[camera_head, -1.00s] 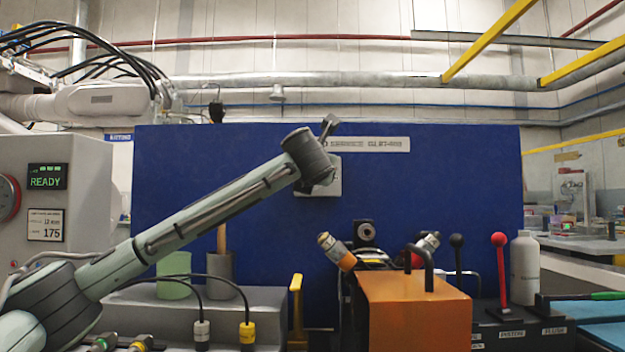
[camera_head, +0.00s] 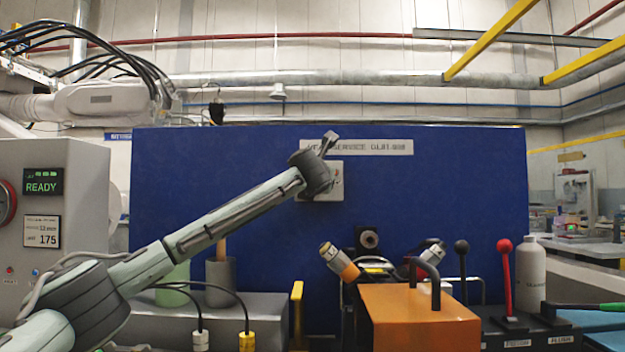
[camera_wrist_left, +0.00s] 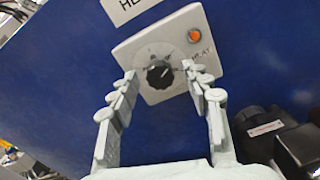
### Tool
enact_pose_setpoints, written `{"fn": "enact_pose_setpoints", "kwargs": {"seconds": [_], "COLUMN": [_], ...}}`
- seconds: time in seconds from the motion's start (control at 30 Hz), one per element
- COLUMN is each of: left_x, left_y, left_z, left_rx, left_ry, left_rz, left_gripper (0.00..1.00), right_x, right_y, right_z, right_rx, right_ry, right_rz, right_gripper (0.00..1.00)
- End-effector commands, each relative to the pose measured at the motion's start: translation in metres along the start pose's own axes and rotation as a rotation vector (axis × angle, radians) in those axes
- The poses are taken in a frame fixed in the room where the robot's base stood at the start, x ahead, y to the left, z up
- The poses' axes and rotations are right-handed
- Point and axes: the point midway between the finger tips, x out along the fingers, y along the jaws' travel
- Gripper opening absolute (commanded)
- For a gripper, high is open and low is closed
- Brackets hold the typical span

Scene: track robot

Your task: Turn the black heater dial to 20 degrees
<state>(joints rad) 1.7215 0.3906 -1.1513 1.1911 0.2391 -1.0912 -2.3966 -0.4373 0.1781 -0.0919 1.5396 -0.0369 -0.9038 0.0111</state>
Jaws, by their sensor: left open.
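The black heater dial (camera_wrist_left: 159,75) sits on a white square plate (camera_wrist_left: 133,52) with printed marks around it and an orange light (camera_wrist_left: 195,36) at one corner. The markings and pointer are too small to read. My left gripper (camera_wrist_left: 160,72) is open, with one fingertip on each side of the dial in the left wrist view. I cannot tell whether either finger touches it. My right gripper is not in view.
The plate is mounted on a large blue panel (camera_head: 440,210), below a white label sign (camera_head: 365,147). Below stand an orange box (camera_head: 420,325) with a handle, a black lever (camera_head: 461,247) and a red lever (camera_head: 503,247). A dark device (camera_wrist_left: 268,130) lies right of the gripper.

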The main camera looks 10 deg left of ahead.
Motion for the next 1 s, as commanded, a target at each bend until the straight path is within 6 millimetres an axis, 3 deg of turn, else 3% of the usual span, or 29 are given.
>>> {"fn": "enact_pose_setpoints", "kwargs": {"seconds": [0.1, 0.5, 1.0], "left_x": [-0.0002, -0.0003, -0.0004], "left_y": [-0.0001, 0.0003, 0.0004], "left_z": [-0.0002, 0.0000, 0.0002], "left_rx": [0.000, 0.000, -0.141], "left_ry": [0.000, 0.000, 0.000], "left_rz": [0.000, 0.001, 0.001], "left_gripper": [0.48, 0.00, 0.00], "right_x": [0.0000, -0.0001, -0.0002], "right_y": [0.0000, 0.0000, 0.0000], "right_z": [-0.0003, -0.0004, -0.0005], "right_rx": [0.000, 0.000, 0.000], "right_ry": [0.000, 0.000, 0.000], "right_rz": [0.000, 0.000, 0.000], "right_gripper": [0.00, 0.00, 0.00]}}
